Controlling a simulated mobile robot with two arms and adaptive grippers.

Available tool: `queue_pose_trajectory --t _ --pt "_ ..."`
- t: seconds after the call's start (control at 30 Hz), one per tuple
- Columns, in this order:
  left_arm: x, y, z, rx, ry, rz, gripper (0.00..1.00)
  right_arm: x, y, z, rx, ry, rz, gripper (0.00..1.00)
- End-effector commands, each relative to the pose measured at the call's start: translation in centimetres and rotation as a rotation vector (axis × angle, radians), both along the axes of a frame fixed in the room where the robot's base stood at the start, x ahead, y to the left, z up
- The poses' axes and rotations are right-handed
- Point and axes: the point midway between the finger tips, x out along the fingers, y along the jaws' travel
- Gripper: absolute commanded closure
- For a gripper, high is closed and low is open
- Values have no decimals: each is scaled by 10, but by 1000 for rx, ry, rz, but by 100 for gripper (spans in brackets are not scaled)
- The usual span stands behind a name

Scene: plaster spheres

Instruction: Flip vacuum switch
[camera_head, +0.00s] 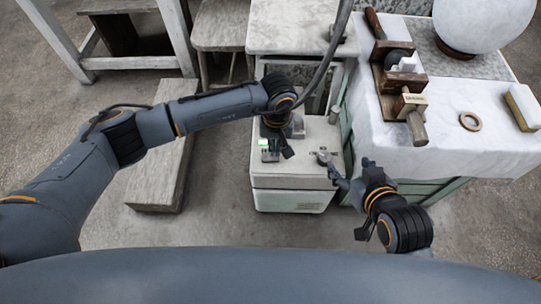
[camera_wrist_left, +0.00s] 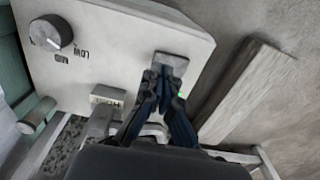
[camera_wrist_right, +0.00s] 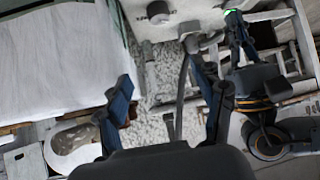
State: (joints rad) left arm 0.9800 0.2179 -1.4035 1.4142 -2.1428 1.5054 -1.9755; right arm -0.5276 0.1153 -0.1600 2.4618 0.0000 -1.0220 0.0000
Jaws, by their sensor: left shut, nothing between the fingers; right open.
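The vacuum is a pale box (camera_head: 292,178) with controls on its top panel. A grey switch plate (camera_head: 270,156) with a small green light (camera_head: 263,142) sits at the panel's left. My left gripper (camera_head: 287,152) is shut and empty beside it. In the left wrist view, the shut fingertips (camera_wrist_left: 160,74) overlap the grey plate (camera_wrist_left: 171,60); I cannot tell whether they touch. The fingers partly hide the green glow. A round dial (camera_wrist_left: 51,33) marked LOW and MID is on the same panel. My right gripper (camera_wrist_right: 164,92) is open and empty near the panel's right side.
A cloth-covered table (camera_head: 465,125) stands at the right with a wooden tool (camera_head: 398,85), a ring (camera_head: 470,121) and a white sphere (camera_head: 483,22). A low wooden slab (camera_head: 160,170) lies left of the vacuum. A dark hose (camera_head: 330,50) hangs behind.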

Motion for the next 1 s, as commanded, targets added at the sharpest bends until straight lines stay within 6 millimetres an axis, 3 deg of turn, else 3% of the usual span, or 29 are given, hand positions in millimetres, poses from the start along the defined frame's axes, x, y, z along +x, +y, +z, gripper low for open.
queue_pose_trajectory --t 1.0 --pt "0 0 -4 0 0 0 100 11 5 10 18 -78 7 32"
